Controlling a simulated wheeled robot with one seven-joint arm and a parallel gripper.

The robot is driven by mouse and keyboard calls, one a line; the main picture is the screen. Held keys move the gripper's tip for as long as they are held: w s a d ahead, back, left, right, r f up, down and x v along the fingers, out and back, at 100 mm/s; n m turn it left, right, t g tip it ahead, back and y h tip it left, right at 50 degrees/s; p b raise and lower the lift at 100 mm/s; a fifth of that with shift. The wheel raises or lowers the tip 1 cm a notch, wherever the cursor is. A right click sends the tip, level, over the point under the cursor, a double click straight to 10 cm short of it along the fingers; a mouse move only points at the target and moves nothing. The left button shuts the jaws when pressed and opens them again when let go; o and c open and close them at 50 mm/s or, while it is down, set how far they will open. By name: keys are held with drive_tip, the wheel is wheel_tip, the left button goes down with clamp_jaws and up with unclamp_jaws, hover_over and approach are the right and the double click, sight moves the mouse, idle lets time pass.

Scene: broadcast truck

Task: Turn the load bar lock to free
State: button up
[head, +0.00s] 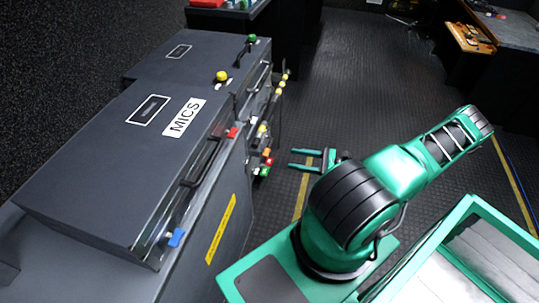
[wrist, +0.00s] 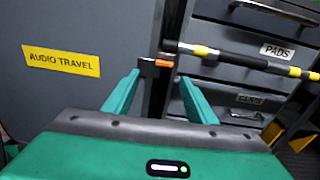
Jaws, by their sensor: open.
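In the wrist view a load bar (wrist: 240,58), black with yellow bands and a pale metal end, runs across the drawer fronts. At its left end, by a dark post, a small dark lever with an orange tip (wrist: 164,63) lies roughly level; it looks like the lock. My gripper (wrist: 160,78) is open and empty, its two green fingers on either side of the lever in the picture. I cannot tell whether they touch it. In the head view my gripper (head: 292,159) points left toward the case fronts; the lever cannot be made out surely there.
A grey panel with a yellow AUDIO TRAVEL label (wrist: 61,61) stands left of the lever. Drawers labelled PADS (wrist: 277,50) are on the right. A MICS case (head: 150,115) with colored latches fills the left. Dark floor (head: 355,75) is open beyond my arm.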

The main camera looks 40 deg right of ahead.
sight(266, 152)
drive_tip(key=w+a+t, duration=0.1)
drive_tip(key=w+a, duration=0.5)
drive_tip(key=w, duration=0.2)
drive_tip(key=shift+w+a+f+m+h, duration=0.15)
drive_tip(key=shift+w+m+h, duration=0.15)
drive_tip(key=shift+w+m, duration=0.1)
